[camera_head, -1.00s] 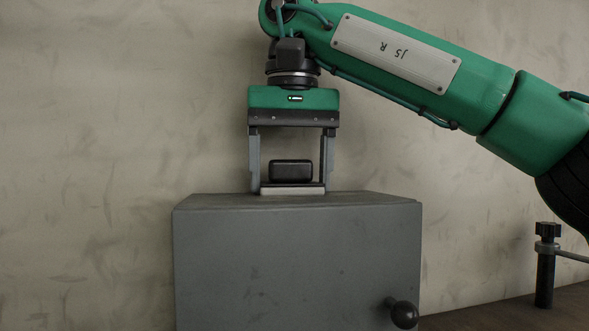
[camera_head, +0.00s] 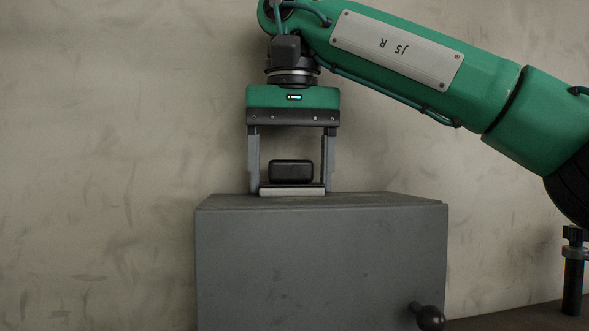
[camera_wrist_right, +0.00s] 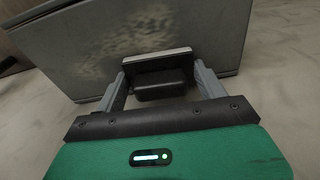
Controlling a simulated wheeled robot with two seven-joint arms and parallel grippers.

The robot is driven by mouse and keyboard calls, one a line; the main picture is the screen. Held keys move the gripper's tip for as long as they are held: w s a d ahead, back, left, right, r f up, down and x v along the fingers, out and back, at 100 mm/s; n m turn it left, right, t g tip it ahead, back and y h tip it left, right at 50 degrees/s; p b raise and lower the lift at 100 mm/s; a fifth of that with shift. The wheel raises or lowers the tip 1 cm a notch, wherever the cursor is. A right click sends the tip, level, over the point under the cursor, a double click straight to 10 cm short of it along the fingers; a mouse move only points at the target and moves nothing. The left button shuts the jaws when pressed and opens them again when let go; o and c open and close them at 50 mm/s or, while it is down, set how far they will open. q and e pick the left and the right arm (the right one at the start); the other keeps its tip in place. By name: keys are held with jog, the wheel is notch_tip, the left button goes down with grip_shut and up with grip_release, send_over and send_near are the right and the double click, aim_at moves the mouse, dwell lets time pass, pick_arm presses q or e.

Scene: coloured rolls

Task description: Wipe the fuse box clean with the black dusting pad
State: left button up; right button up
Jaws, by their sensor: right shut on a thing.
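The fuse box (camera_head: 320,265) is a grey cabinet with a dark round knob on its front, low in the head view. The dusting pad (camera_head: 292,191) has a pale base and a black block handle (camera_head: 291,171). My right gripper (camera_head: 292,188) points down and is shut on the pad, one finger at each end. The pad is at the top face of the box, left of its middle, and appears to touch it. In the right wrist view the pad (camera_wrist_right: 157,61) lies against the box, with a pale dusty patch (camera_wrist_right: 145,32) beyond it. My left gripper is out of view.
A dark post with a clamp (camera_head: 574,270) stands on the brown surface (camera_head: 510,318) right of the box. A mottled beige wall (camera_head: 110,150) is behind. Open space lies left of the box in the head view.

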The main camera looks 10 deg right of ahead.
aim_at(281, 200)
jog(key=shift+s+d, duration=0.25)
jog(key=shift+s, duration=0.5)
jog(key=shift+s+d, duration=0.1)
jog(key=shift+s, duration=0.45)
jog(key=shift+s+r, duration=0.1)
jog(key=shift+s, duration=2.4)
jog(key=shift+s+a, duration=0.2)
jog(key=shift+a, duration=0.75)
jog(key=shift+w+a, duration=0.25)
jog(key=shift+a, duration=0.05)
jog(key=shift+w+d, duration=0.2)
jog(key=shift+w, duration=0.9)
jog(key=shift+w+a, duration=0.1)
jog(key=shift+w, duration=2.8)
jog(key=shift+r, duration=0.15)
